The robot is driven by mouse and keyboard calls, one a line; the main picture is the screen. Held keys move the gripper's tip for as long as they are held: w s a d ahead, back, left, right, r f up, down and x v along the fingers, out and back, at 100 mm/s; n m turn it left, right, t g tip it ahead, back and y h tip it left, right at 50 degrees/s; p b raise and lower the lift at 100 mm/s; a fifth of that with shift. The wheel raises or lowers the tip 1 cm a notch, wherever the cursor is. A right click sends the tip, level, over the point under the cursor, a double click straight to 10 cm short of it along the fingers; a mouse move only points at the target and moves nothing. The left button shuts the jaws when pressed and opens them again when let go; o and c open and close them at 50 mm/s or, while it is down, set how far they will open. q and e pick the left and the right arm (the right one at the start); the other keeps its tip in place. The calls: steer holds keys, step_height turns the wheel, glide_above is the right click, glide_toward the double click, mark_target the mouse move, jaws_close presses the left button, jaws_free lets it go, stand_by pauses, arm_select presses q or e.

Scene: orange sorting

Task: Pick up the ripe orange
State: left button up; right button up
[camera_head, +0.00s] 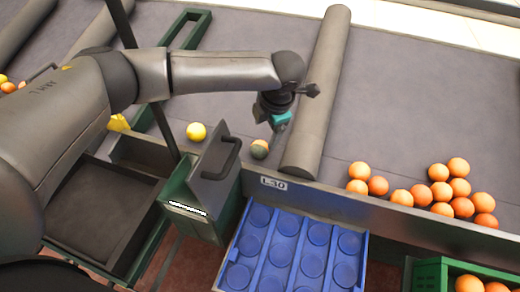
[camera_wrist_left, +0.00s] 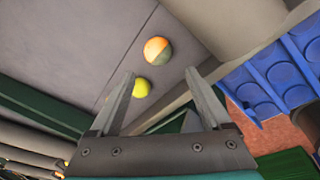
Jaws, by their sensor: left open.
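A fruit that is part orange, part greenish (camera_head: 259,149) lies on the grey belt left of the roller. It also shows in the left wrist view (camera_wrist_left: 157,50), beyond the fingertips, with orange and dull green areas. A yellow fruit (camera_head: 196,132) lies to its left; in the left wrist view the yellow fruit (camera_wrist_left: 141,88) shows between the fingers. My left gripper (camera_head: 278,120) hangs just above and right of the part-orange fruit. Its fingers (camera_wrist_left: 158,74) are apart with nothing held. Several fully orange oranges (camera_head: 440,192) lie right of the roller. My right gripper is out of view.
A grey roller (camera_head: 318,95) crosses the belt close to the left gripper. A green bin with a grey flap (camera_head: 210,188) stands in front, beside a blue tray (camera_head: 292,250) with round, empty recesses. A green crate (camera_head: 430,274) with oranges is at the lower right.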

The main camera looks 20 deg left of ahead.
mark_target(260, 145)
arm_select(q)
steer(key=b+x, duration=0.1)
steer(key=x, duration=0.4)
steer(key=shift+w+a+f, duration=0.1)
steer(key=shift+f, duration=0.3)
steer(key=b+x, duration=0.2)
steer(key=x, duration=0.3)
steer(key=shift+a, duration=0.1)
steer(key=shift+w+r, duration=0.1)
steer(key=c, duration=1.2)
